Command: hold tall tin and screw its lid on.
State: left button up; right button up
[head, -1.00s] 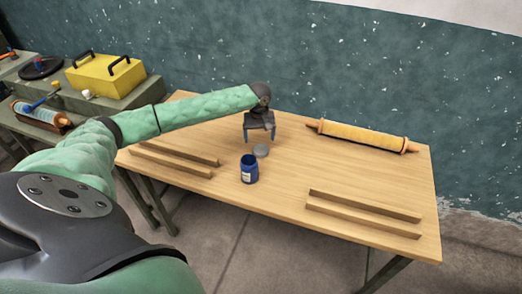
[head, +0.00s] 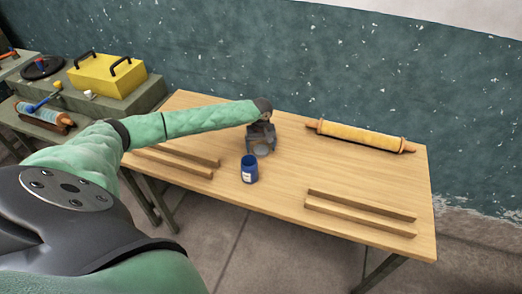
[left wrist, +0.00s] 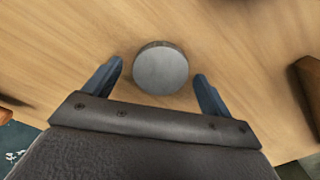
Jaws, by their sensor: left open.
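The tall tin (head: 250,171) is blue with a pale label and stands upright on the table, its mouth open. The lid (left wrist: 161,68) is a flat grey disc lying on the wood behind the tin; it shows in the head view too (head: 262,149). My left gripper (head: 261,145) is open and low over the table at the lid. In the left wrist view its two blue fingers stand on either side of the lid, with visible gaps, and hold nothing. The tin cannot be made out in the left wrist view. My right gripper is out of view.
A yellow roller with wooden handles (head: 361,136) lies at the back right of the table (head: 300,170). Pairs of wooden strips lie at the left (head: 174,162) and front right (head: 360,213). A yellow box (head: 106,76) stands on the side bench.

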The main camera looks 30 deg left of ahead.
aim_at(261, 148)
pick_arm(q)
jog(key=c, duration=1)
jog(key=shift+c, duration=0.2)
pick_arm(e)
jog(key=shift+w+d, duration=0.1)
